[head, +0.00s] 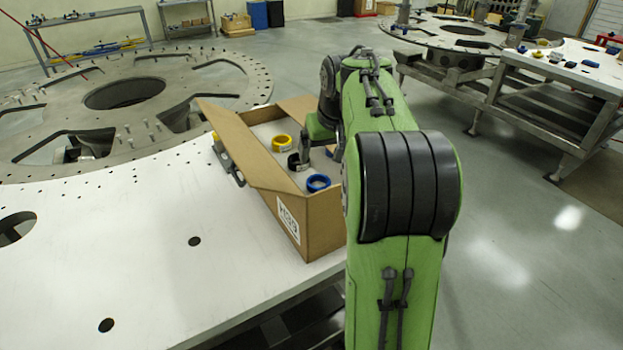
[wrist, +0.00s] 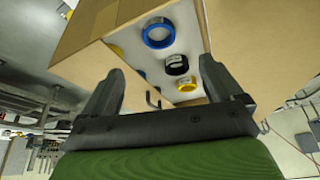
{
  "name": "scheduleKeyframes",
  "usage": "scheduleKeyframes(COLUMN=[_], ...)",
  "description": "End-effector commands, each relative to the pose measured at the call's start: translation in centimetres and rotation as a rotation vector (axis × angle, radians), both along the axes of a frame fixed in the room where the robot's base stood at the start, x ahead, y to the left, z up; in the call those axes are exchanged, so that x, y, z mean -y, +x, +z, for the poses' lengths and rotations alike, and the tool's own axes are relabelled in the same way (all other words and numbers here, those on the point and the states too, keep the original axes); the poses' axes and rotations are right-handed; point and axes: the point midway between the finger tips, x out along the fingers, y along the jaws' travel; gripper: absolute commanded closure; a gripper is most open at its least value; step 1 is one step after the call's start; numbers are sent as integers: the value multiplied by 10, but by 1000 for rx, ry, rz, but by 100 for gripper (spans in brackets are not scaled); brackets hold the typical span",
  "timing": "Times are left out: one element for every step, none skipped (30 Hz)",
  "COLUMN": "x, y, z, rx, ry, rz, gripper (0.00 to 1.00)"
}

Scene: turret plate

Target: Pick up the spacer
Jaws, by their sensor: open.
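Ring-shaped parts lie in an open cardboard box (head: 322,219); I cannot tell which one is the spacer. A blue ring (head: 318,183) lies near the box's front end, and a yellow ring (head: 281,143) lies farther back. In the wrist view the blue ring (wrist: 158,33), a black ring (wrist: 177,65) and the yellow ring (wrist: 187,84) lie in a row beyond the fingers. My gripper (wrist: 162,69) is open, with nothing between its fingers. In the head view my arm reaches over the box and partly hides its inside.
The box's raised flaps and walls surround the rings. The box stands on a white plate (head: 130,250) with holes, near its right edge. A dark item lies beside the box's left flap. A large metal ring structure (head: 60,110) is behind. Open floor lies to the right.

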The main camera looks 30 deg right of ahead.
Motion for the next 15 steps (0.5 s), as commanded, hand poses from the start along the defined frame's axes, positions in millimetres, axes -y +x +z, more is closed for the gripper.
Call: scheduleKeyframes(x=[1, 2, 3, 4, 5, 6, 7, 8, 8, 8, 8, 8, 8, 8, 9], y=[5, 7, 11, 14, 16, 19, 21, 22, 24, 24, 26, 27, 29, 31, 34], z=[-18, -25, -34, -41, -46, -53, -57, -60, -63, -66, -69, -75, -81, -86, -94], rx=[-5, -6, -4, -6, -5, -4, -4, -3, -1, -1, -2, -3, -4, -4, -4], ry=[3, 2, 3, 2, 2, 1, 1, 0, 0, 0, 1, 1, 2, 2, 2], rz=[-1, -1, -1, -1, -1, -2, -1, -1, -1, -1, -1, 0, 0, 0, 0], gripper=[7, 7, 7, 7, 7, 7, 7, 7, 7, 7, 7, 7, 7, 7, 7])
